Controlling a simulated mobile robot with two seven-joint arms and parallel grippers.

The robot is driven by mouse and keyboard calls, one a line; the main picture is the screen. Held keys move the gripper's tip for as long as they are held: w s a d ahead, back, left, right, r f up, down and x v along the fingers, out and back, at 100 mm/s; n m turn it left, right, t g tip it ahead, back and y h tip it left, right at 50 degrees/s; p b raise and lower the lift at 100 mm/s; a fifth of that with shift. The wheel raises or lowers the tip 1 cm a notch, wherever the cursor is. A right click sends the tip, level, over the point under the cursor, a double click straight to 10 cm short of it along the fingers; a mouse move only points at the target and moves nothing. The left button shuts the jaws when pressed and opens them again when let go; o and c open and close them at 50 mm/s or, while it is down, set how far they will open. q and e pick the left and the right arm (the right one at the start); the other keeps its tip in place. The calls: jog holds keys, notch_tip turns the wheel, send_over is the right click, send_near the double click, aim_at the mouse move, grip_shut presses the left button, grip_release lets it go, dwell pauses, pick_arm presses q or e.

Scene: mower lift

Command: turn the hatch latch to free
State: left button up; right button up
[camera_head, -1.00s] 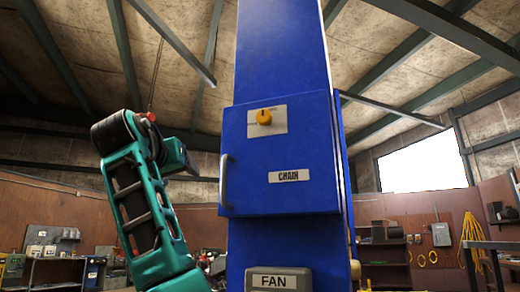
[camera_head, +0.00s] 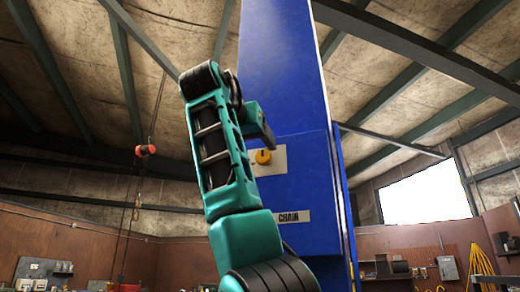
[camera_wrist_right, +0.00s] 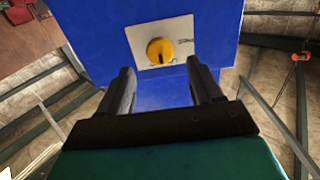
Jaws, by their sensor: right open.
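The hatch latch is a round yellow-orange knob (camera_head: 263,157) on a pale plate (camera_head: 277,152) on the blue hatch (camera_head: 312,175). In the right wrist view the knob (camera_wrist_right: 160,50) has a dark slot or mark, and its plate (camera_wrist_right: 181,29) shows around it. My right gripper (camera_head: 266,128) is close in front of the hatch, just above the knob in the head view. In the wrist view my right gripper (camera_wrist_right: 161,70) is open and empty, its two dark fingers pointing toward the knob, which appears beyond the tips and between them. I see no contact. My left gripper is out of view.
My right arm hides the hatch's left side and handle. A red hanging object (camera_head: 145,150) is at the left.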

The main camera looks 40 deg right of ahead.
aim_at(262, 155)
jog(key=shift+p+x, duration=0.3)
jog(key=shift+x, duration=1.95)
jog(key=c, duration=1)
jog(key=shift+c, duration=0.2)
